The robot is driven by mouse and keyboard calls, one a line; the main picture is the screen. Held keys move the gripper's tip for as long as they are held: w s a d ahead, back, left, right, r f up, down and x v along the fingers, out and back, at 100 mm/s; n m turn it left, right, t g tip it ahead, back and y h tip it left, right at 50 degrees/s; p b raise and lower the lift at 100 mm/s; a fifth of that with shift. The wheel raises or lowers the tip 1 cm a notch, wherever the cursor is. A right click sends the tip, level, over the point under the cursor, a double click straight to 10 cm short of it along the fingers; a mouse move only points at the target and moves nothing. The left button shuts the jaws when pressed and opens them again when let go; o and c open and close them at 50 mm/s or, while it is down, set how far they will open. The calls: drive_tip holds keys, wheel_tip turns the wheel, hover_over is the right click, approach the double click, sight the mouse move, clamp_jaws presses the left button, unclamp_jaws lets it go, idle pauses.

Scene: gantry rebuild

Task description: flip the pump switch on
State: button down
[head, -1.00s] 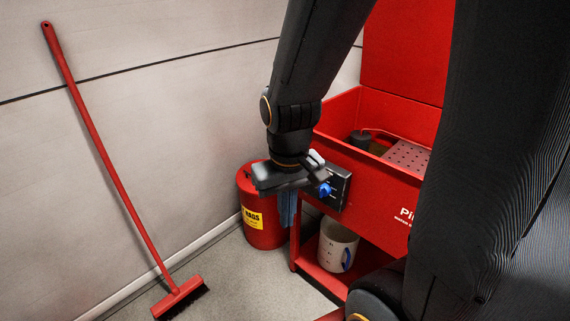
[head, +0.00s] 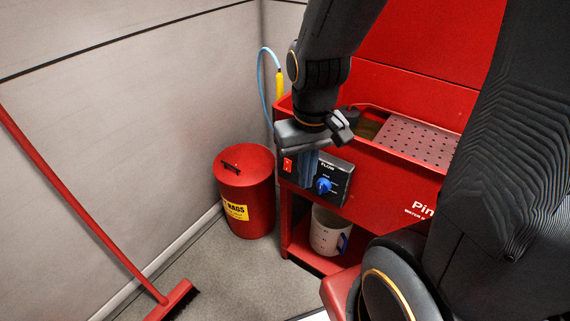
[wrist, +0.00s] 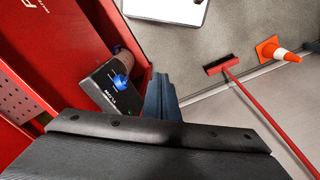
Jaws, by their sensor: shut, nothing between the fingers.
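The pump switch is a small red rocker (head: 288,164) at the left end of the black control panel (head: 340,168) on the front of the red parts washer (head: 385,180). Whether it is on or off is too small to tell. A blue knob (head: 324,186) marked FLOW sits to its right. My gripper (head: 307,182) is shut and empty, its blue fingers pointing down in front of the panel, between rocker and knob in the picture. I cannot tell whether they touch. In the wrist view the fingers (wrist: 155,80) stand beside the panel (wrist: 115,92); the rocker is not visible there.
A red rag bin (head: 243,200) stands left of the washer. A white bucket (head: 325,235) sits on its lower shelf. A red broom (head: 85,215) leans on the wall. An orange cone (wrist: 275,50) shows in the wrist view. Floor before the bin is clear.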

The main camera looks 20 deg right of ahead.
sight(287, 165)
drive_tip(key=w+a+f+n+h+p, duration=0.1)
drive_tip(key=w+a+f+n, duration=0.1)
drive_tip(key=w, duration=0.4)
drive_tip(key=w+a+f+n+t+h+p, duration=0.1)
drive_tip(key=w+a+f+n+h, duration=0.1)
drive_tip(key=w+n, duration=0.3)
drive_tip(key=shift+w+a+t, duration=0.3)
drive_tip(key=shift+w+a, duration=0.5)
drive_tip(key=shift+w, duration=0.45)
drive_tip(key=w+d+f, duration=0.1)
drive_tip(key=d+f, duration=0.1)
drive_tip(key=f, duration=0.1)
drive_tip(key=w+d+f+p, duration=0.1)
drive_tip(key=d+f, duration=0.1)
drive_tip(key=f, duration=0.1)
drive_tip(key=w+d+f, duration=0.1)
drive_tip(key=w+f, duration=0.1)
drive_tip(key=f, duration=0.2)
drive_tip(key=shift+w+d+p, duration=0.1)
drive_tip(key=shift+d+p, duration=0.2)
drive_tip(key=shift+d, duration=0.1)
